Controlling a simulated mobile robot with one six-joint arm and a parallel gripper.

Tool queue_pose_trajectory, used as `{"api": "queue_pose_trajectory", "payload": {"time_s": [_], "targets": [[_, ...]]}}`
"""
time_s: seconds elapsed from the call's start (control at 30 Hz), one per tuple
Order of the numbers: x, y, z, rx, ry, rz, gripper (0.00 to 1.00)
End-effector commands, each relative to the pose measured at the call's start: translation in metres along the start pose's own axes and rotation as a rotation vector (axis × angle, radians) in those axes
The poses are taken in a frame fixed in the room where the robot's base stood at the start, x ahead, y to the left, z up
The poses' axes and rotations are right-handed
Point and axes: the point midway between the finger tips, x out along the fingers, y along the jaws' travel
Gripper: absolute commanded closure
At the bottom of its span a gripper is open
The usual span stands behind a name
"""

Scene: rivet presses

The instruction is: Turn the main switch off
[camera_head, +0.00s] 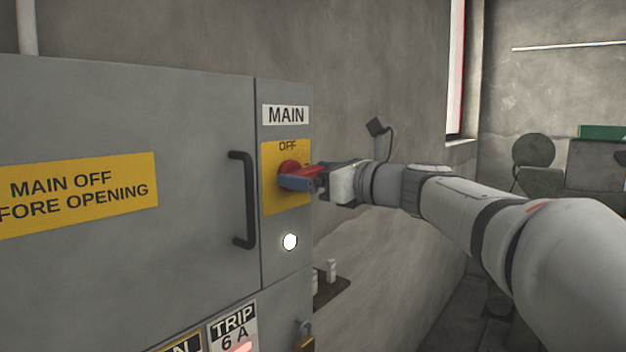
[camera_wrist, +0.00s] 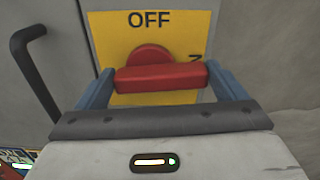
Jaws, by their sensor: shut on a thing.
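The main switch is a red rotary handle (camera_head: 289,168) on a yellow plate (camera_head: 272,202), under a MAIN label on the grey cabinet's right panel. OFF is printed at the plate's top. In the wrist view the red handle (camera_wrist: 160,78) lies across the picture, roughly level, between the two blue fingers. A letter of another marking shows at the plate's right, partly hidden. My gripper (camera_head: 300,180) reaches in from the right and is shut on the handle; it also shows in the wrist view (camera_wrist: 162,90).
A black door handle (camera_head: 243,200) stands out from the cabinet door left of the switch. A round white lamp (camera_head: 290,242) is lit below the plate. A padlock (camera_head: 305,343) hangs lower down. A small shelf (camera_head: 330,290) is on the wall to the right.

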Motion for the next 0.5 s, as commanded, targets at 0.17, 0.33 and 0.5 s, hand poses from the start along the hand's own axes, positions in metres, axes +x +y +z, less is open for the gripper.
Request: {"api": "queue_pose_trajectory", "payload": {"time_s": [0.17, 0.33, 0.5], "targets": [[-0.0001, 0.0009, -0.0033, -0.126, -0.001, -0.002, 0.32], [-0.0002, 0.0021, -0.0025, -0.283, -0.001, -0.002, 0.32], [-0.0002, 0.0037, -0.0008, -0.445, -0.001, -0.002, 0.32]]}}
